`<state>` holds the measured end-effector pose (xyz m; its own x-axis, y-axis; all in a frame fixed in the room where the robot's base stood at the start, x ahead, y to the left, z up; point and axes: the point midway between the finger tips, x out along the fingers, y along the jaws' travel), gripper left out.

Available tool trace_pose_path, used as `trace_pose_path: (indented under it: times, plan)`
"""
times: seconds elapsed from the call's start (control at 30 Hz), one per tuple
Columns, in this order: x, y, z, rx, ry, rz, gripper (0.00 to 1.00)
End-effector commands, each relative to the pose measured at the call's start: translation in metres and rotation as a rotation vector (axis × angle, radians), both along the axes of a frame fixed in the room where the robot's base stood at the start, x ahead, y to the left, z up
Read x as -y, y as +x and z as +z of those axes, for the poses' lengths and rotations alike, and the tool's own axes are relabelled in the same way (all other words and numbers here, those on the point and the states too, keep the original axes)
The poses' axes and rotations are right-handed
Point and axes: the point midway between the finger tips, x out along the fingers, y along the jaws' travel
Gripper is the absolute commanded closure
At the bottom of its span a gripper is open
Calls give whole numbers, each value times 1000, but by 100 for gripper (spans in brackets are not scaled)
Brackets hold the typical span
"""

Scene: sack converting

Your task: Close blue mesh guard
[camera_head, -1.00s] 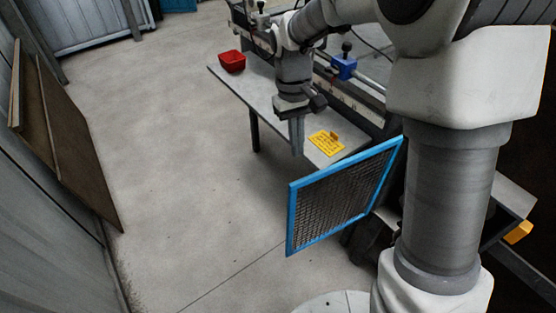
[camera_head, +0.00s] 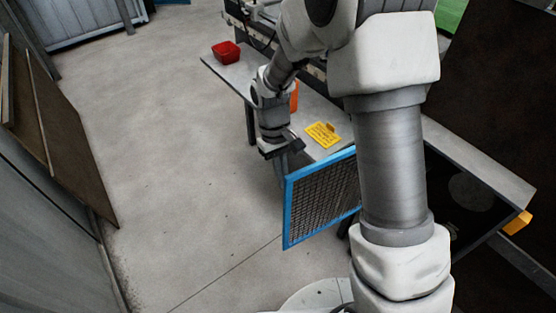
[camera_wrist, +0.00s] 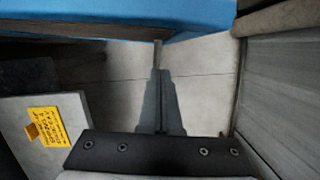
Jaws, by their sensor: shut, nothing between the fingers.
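The blue mesh guard (camera_head: 288,212) is a blue-framed panel with dark mesh. It stands out from the machine, swung open, in the middle of the head view, with its right part hidden behind my arm. My gripper (camera_head: 284,176) points down just at the upper left corner of the guard, on its far side. In the wrist view the blue frame (camera_wrist: 190,14) crosses the top, and my gripper (camera_wrist: 158,75) shows closed fingers just below it. The fingers are shut and empty; whether they touch the frame I cannot tell.
A grey table (camera_head: 228,75) carries a red bin (camera_head: 227,53) and a yellow sign (camera_head: 323,134), which also shows in the wrist view (camera_wrist: 47,127). Brown boards (camera_head: 62,145) lean on the left wall. The floor (camera_head: 180,170) between is clear.

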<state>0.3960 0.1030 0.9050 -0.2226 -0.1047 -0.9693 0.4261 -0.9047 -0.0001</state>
Motion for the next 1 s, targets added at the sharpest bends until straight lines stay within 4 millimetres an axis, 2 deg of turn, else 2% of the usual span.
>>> trace_pose_path:
  times: [0.1,0.3,1.0]
  plan:
    - [7,-13,2,2,0,-2,100]
    - [12,-24,2,1,0,-2,100]
    - [18,-29,2,2,1,14,100]
